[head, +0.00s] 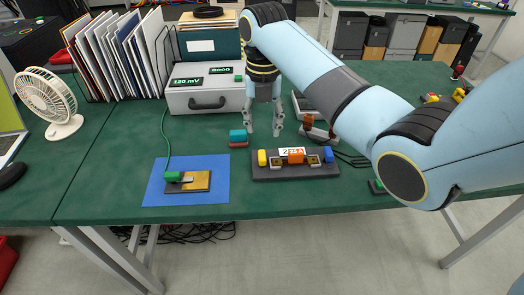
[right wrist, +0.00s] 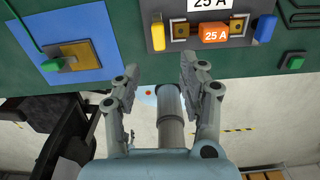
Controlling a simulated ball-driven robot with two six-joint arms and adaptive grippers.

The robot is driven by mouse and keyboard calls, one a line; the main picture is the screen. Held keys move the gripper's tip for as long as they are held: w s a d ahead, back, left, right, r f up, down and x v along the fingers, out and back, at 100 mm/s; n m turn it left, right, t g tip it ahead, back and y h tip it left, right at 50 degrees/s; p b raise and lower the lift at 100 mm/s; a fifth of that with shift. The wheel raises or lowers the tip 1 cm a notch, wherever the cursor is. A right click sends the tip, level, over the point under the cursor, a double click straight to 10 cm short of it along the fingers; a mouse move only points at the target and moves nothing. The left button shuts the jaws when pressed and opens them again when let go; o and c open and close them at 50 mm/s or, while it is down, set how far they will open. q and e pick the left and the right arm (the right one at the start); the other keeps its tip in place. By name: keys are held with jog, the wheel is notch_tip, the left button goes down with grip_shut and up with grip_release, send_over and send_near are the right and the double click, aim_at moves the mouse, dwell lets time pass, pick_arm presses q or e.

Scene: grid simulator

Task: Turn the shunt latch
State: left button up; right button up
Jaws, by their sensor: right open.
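A dark shunt base (head: 295,174) lies on the green table, with a yellow block (head: 262,158) at its left end and a blue block (head: 328,155) at its right end. In the right wrist view, the orange block (right wrist: 214,35) and the blue block (right wrist: 266,28) are near the top edge; I cannot tell which part is the latch. My right gripper (head: 263,126) points down, open and empty, behind the base and apart from it. My left gripper is not in view.
A blue mat (head: 152,192) with a brass-and-green piece (head: 197,181) lies at left. A teal block (head: 238,136) on a red one sits behind the base's left end. A grey box (head: 206,97) stands behind. The table's front edge is close to the base.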

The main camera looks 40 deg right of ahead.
aim_at(262, 155)
jog(key=shift+n, duration=0.3)
jog(key=f+b, duration=0.1)
jog(key=f, duration=0.9)
jog(key=shift+w+f, duration=0.15)
jog(key=shift+w, duration=0.05)
grip_shut()
